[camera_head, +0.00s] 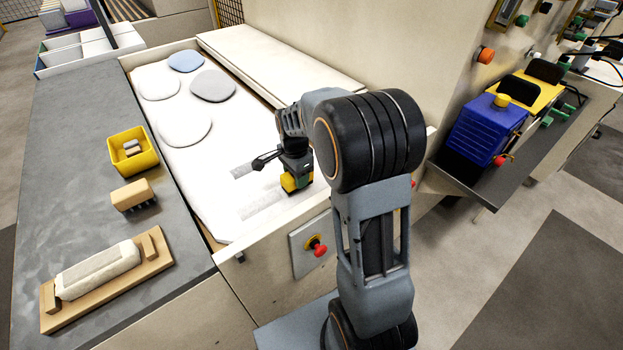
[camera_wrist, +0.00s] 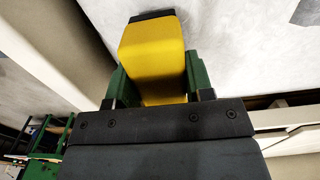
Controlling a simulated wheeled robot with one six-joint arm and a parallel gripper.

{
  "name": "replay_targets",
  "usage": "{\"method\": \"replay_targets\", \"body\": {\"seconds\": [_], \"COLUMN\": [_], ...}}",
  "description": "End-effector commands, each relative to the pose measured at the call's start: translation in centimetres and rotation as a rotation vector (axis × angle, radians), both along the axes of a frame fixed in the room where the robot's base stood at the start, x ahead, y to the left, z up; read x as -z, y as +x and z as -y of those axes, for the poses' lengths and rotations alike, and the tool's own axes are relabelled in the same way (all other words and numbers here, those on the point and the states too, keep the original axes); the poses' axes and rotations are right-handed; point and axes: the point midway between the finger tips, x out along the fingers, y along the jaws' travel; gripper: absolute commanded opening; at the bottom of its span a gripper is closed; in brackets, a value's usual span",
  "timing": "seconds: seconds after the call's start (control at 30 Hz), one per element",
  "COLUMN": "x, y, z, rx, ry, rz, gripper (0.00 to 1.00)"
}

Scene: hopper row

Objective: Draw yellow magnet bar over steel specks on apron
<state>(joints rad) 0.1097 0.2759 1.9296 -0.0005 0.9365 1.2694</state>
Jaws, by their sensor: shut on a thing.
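My gripper (camera_head: 290,170) is low over the near right part of the white apron (camera_head: 190,185), shut on the yellow magnet bar (camera_head: 290,183). In the wrist view the yellow bar (camera_wrist: 152,60) sits between green fingers, with a dark strip at its far end just over or on the pale apron. I cannot tell whether it touches. Grey speckled patches (camera_head: 262,206) lie on the apron left of and in front of the bar; another patch (camera_head: 243,171) is left of it. My arm hides part of the apron's right side.
Several flat pads (camera_head: 184,128) lie on the apron's far part. A grey counter on the left holds a yellow bin (camera_head: 133,150), a brush (camera_head: 133,195) and a wooden tray (camera_head: 150,270) with a white block. A raised wall and a red button (camera_head: 319,250) border the near side.

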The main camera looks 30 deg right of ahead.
Motion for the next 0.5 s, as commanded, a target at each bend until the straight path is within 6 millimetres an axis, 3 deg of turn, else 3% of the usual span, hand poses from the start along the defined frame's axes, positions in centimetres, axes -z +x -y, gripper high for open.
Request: {"method": "replay_targets", "body": {"seconds": [0.5], "x": [-1.16], "y": [0.04], "z": [0.0], "rx": [0.0], "ry": [-0.001], "rz": [0.002], "gripper": [0.17]}}
